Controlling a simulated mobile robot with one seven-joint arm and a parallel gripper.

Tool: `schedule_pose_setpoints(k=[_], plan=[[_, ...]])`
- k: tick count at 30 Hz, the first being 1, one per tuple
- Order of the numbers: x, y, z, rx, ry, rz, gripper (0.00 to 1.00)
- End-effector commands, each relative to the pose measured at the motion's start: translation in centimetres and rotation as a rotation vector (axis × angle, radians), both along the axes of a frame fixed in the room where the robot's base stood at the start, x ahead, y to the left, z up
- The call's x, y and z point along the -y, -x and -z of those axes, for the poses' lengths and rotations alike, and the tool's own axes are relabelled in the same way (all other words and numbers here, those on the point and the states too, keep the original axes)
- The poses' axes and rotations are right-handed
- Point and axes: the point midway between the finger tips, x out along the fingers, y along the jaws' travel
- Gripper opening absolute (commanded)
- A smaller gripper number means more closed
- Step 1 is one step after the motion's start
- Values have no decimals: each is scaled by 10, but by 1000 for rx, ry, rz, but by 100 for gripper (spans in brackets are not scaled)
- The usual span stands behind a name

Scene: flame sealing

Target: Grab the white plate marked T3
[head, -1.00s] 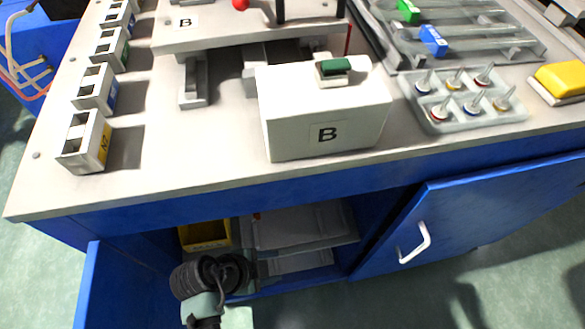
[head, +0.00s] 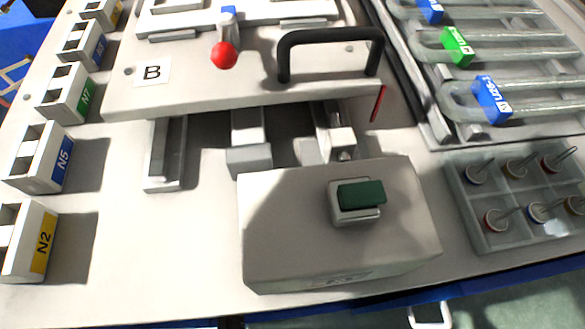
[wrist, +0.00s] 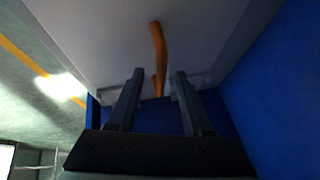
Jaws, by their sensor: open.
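No plate with a T3 mark can be made out in either view. In the wrist view, the two dark fingers of my gripper (wrist: 160,73) stand apart. No held thing shows between them. Beyond the fingertips is a pale grey flat surface (wrist: 100,45); I see no mark on it and cannot tell whether it is a plate. A thin orange strip (wrist: 158,42) lies across it and runs down to the gap between the fingers. I cannot tell whether the fingers touch either. My gripper is out of the head view.
Blue panels, one of them at right (wrist: 275,90), flank the gripper; open floor (wrist: 40,85) shows at left. In the head view, the worktop (head: 150,260) bears a box with a green switch (head: 360,194), labelled blocks (head: 45,160), a tray of small tools (head: 500,225) and glass tubes.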

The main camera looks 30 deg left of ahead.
Motion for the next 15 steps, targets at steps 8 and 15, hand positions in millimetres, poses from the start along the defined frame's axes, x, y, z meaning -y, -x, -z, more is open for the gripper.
schedule_pose_setpoints(k=[8,15], plan=[[6,-9,18,1,-2,0,50],[6,-9,17,0,-1,1,32]])
